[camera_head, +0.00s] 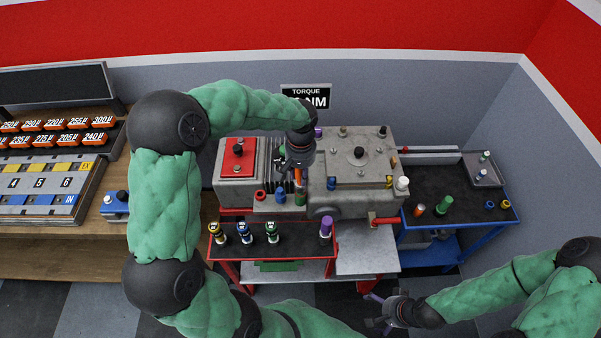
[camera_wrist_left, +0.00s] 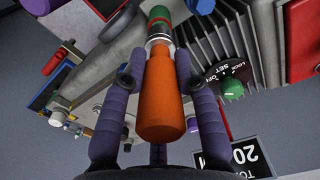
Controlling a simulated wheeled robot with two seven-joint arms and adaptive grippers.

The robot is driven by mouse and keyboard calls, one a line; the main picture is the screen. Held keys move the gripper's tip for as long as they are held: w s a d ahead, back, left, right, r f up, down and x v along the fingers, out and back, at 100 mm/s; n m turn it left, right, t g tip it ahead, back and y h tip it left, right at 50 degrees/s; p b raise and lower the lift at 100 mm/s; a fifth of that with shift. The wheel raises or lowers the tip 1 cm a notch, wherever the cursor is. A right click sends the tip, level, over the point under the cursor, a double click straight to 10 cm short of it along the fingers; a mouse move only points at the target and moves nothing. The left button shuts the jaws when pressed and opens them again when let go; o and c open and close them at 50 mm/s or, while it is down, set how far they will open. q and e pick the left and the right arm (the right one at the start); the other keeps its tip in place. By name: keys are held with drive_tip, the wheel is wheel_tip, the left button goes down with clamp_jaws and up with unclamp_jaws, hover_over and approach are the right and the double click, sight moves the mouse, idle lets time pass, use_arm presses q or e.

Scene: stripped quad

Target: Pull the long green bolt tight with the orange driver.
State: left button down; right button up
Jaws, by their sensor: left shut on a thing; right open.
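My left gripper (camera_head: 299,164) is shut on the orange driver (camera_head: 298,177), which points down over the front ledge of the grey machine. The orange handle (camera_wrist_left: 162,105) lies between both fingers in the left wrist view. A green bolt (camera_head: 300,198) stands on the ledge directly below the driver. In the left wrist view a green piece (camera_wrist_left: 158,18) lies in line beyond the driver's pale collar; I cannot tell whether they touch. Another green cylinder (camera_head: 444,206) leans on the right-hand cart. My right gripper (camera_head: 384,312) is open and empty, low at front right.
A blue bolt (camera_head: 280,196) and a red one (camera_head: 260,195) stand left of the green bolt. A red cart (camera_head: 290,244) in front carries several banded drivers and a purple cylinder (camera_head: 326,227). A torque sign (camera_head: 306,97) hangs behind. A dial (camera_wrist_left: 232,87) is beside the driver.

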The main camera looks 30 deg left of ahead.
use_arm(q)
drive_tip(key=shift+f, duration=0.25)
idle(0.3)
drive_tip(key=shift+f+b, duration=0.95)
drive_tip(key=shift+f, duration=0.2)
drive_tip(key=shift+r+m+p, duration=0.15)
drive_tip(key=shift+m+p, duration=0.25)
drive_tip(key=shift+m, duration=0.8)
drive_tip(key=shift+m+p, duration=0.45)
drive_tip(key=shift+m, duration=0.15)
